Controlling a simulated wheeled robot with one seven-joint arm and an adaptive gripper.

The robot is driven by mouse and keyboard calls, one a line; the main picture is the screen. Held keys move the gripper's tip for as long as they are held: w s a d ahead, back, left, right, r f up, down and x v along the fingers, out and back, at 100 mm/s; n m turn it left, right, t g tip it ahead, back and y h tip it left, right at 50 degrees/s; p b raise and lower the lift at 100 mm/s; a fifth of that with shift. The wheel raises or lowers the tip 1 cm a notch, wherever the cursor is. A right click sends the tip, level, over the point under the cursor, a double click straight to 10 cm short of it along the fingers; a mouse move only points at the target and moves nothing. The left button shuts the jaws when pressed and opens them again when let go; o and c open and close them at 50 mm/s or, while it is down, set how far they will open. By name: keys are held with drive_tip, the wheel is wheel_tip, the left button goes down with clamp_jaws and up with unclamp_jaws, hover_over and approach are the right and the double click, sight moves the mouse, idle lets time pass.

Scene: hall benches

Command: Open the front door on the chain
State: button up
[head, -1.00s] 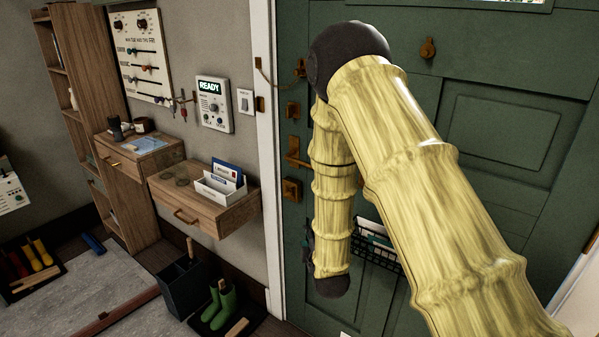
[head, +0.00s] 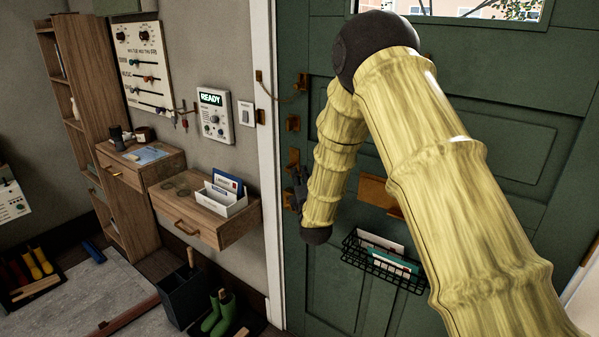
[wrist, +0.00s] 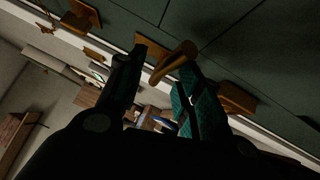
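The green front door (head: 330,285) stands in its white frame and looks shut. A chain (head: 284,99) hangs slack between a brass plate on the frame (head: 259,77) and the door's brass chain fitting (head: 302,82). My gripper (head: 299,182) is low at the door's left edge, mostly hidden behind my arm. In the wrist view, my gripper (wrist: 160,65) is open, its two fingers apart. The brass lever handle (wrist: 173,64) lies at the gap between the fingertips; contact cannot be told. In the head view, the lever (head: 293,158) is partly hidden.
A brass latch (head: 293,123) sits above the lever. A wire letter basket (head: 385,268) hangs on the door below a brass slot (head: 379,194). Wooden drawers (head: 215,220) and a READY panel (head: 214,115) are on the wall left. Green boots (head: 220,314) stand below.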

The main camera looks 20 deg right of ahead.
sight(299, 173)
drive_tip(key=shift+w+d+r, duration=0.1)
drive_tip(key=shift+w+d, duration=0.1)
drive_tip(key=shift+w, duration=1.35)
drive_tip(key=shift+c, duration=0.3)
clamp_jaws()
